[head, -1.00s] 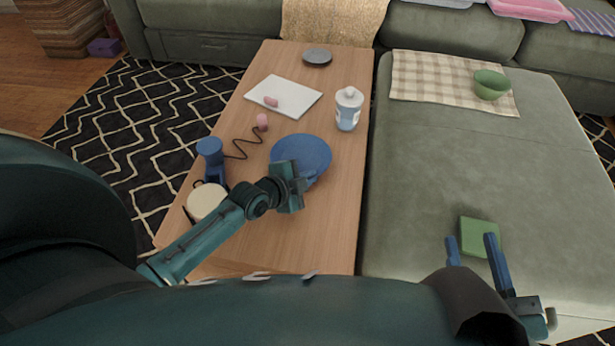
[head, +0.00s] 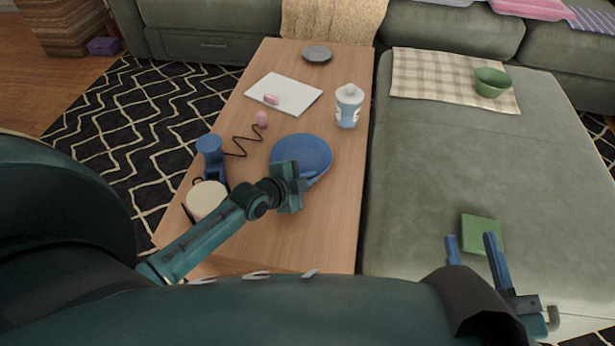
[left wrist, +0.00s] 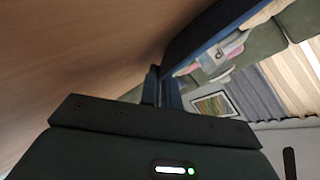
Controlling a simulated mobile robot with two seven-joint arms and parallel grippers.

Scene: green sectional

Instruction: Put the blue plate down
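The blue plate (head: 301,153) is over the middle of the wooden coffee table (head: 310,238), in front of my left gripper (head: 303,178). The left gripper's fingers are mostly hidden at the plate's near edge in the head view. In the left wrist view the fingers (left wrist: 162,88) are close together at the rim of the plate (left wrist: 212,32), which looks held edge-on near the wood. Whether the plate touches the table I cannot tell. My right gripper (head: 472,243) is open and empty above the green sectional seat (head: 435,185).
On the table are a white bottle (head: 348,107), a white board (head: 283,95) with a pink item, a dark dish (head: 317,54), a blue corded device (head: 210,151) and a cream round item (head: 206,200). A green square (head: 482,234) and green bowl (head: 491,82) are on the sectional.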

